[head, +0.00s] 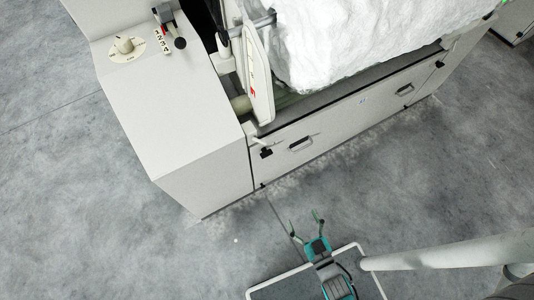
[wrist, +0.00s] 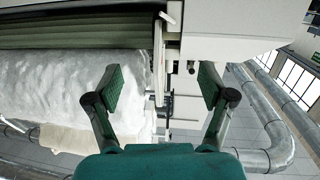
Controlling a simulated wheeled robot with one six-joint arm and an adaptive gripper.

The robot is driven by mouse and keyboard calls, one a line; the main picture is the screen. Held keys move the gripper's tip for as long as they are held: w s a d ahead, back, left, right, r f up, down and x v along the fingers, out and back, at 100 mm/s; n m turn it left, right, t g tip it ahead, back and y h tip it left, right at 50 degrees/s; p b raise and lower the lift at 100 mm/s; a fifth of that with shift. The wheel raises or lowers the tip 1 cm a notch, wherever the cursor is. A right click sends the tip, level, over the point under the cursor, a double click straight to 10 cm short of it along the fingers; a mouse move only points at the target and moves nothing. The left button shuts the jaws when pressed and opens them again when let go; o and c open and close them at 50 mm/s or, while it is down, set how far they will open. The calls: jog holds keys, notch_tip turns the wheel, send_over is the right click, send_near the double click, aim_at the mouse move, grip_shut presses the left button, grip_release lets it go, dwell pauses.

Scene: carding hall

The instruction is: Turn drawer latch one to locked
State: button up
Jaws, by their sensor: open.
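A long pale drawer front (head: 335,122) runs along the machine's lower side in the head view, with a metal handle (head: 300,144) near its left end. A small black latch (head: 266,152) sits left of that handle; its exact setting is too small to read. Another small dark fitting (head: 438,64) sits at the far right end. I cannot read which is latch one. My gripper (head: 305,221) is open and empty, apart from the drawer front and below the latch in the picture. Its spread fingers also show in the wrist view (wrist: 163,87).
A dial (head: 124,45), a lever (head: 179,42) and a numbered plate (head: 162,41) sit on the cabinet top. A large white fibre roll (head: 350,45) lies above the drawer. Pipes (wrist: 268,115) run at the right in the wrist view.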

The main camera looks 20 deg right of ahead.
jog(key=w+f+y, duration=0.1)
jog(key=w+f, duration=0.7)
jog(key=w, duration=0.3)
jog(key=n+t+y, duration=0.1)
jog(key=y, duration=0.1)
send_near(267, 154)
jog(key=w, duration=0.3)
jog(key=w+a, duration=0.1)
jog(key=w, duration=0.6)
jog(key=shift+a+f, duration=0.1)
jog(key=shift+a, duration=0.3)
jog(key=c, duration=1.2)
